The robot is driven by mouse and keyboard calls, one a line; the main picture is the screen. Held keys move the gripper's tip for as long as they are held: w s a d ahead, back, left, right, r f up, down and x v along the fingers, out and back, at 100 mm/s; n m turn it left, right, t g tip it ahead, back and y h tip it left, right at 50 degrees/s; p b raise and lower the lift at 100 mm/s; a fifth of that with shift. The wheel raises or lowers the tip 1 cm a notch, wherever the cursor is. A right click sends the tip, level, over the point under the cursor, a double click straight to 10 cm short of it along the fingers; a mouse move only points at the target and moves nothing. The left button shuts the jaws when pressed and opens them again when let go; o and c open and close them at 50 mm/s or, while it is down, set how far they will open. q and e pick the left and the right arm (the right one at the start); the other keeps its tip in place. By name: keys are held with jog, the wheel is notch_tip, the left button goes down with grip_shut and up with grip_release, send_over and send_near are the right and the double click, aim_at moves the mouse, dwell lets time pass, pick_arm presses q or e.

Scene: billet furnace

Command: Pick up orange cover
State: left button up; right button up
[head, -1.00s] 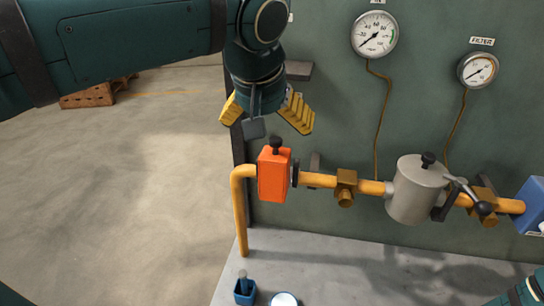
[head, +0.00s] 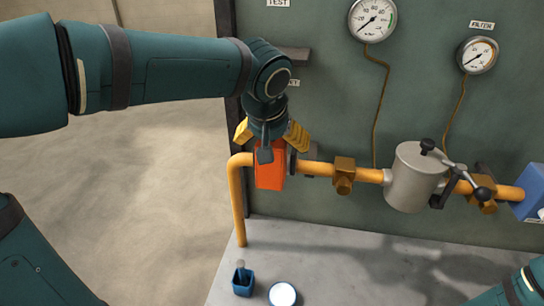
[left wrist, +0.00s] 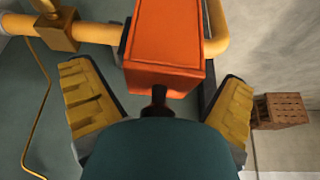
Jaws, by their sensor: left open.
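The orange cover (head: 269,172) is a box-shaped piece on the yellow pipe at the panel's left end. It also shows in the left wrist view (left wrist: 166,40), with its black knob (left wrist: 158,100) pointing toward my gripper. My left gripper (head: 271,142) is right above the cover, its yellow fingers spread to either side of the knob. In the left wrist view the open fingers (left wrist: 158,105) stand apart from the cover's sides. The gripper body hides part of the knob. My right gripper is not in view; only a piece of the right arm shows at the bottom right.
The yellow pipe (head: 315,169) runs right to a grey filter housing (head: 412,180) with a black-knobbed handle. Two gauges (head: 373,19) (head: 478,54) hang on the green panel. A blue cup (head: 243,283) and a white round dish (head: 283,294) stand on the grey bench (head: 340,270).

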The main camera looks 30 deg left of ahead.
pick_arm(q)
jog(key=shift+w+f, duration=0.25)
jog(key=shift+f, duration=0.4)
jog(key=c, duration=1.4)
jog(key=shift+r, duration=0.1)
